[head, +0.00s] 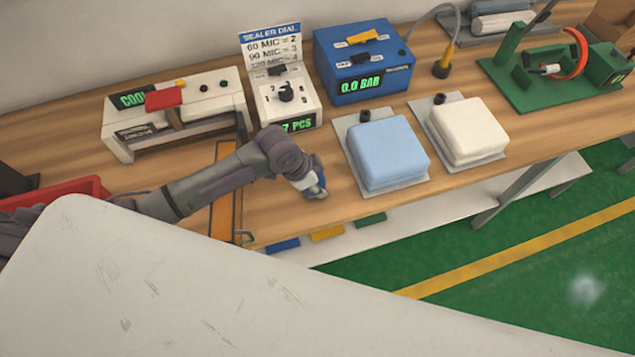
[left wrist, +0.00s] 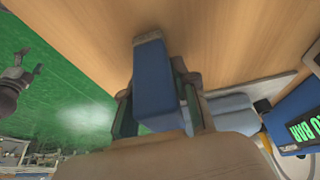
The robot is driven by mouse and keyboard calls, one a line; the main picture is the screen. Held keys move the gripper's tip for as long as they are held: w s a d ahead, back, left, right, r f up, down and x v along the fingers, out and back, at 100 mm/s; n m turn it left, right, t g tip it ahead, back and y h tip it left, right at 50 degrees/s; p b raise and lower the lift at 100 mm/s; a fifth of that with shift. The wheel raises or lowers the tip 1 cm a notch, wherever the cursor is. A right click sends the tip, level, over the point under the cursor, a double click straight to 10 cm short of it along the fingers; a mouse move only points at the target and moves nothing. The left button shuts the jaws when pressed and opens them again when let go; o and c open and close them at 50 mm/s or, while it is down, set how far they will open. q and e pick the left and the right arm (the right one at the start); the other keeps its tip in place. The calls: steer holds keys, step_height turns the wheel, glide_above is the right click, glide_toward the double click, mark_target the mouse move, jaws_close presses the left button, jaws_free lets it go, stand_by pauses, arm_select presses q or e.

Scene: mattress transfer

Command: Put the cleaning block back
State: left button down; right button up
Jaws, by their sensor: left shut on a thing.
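The cleaning block (left wrist: 154,82) is blue with a grey-brown end and sits between the fingers of my left gripper (left wrist: 158,100) in the left wrist view. In the head view, my left gripper (head: 316,188) is low over the wooden bench (head: 345,205), left of the light blue pad, and is shut on the block. Only a small blue part of the block shows there. I cannot tell whether the block touches the bench. My right gripper (left wrist: 30,67) appears at the left of the left wrist view over the green floor, fingers apart and empty.
A light blue pad (head: 388,150) and a white pad (head: 468,130) lie on grey plates. Behind stand a dial box (head: 285,98), a blue box (head: 362,60) and a white sealer (head: 175,108). A red bin (head: 55,190) is at left. Coloured pieces (head: 327,232) lie below the bench edge.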

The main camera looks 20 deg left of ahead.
arm_select(q)
steer(key=shift+f, duration=0.1)
steer(key=c, duration=0.9)
jaws_free()
steer(key=b+v, duration=0.1)
steer(key=v, duration=1.1)
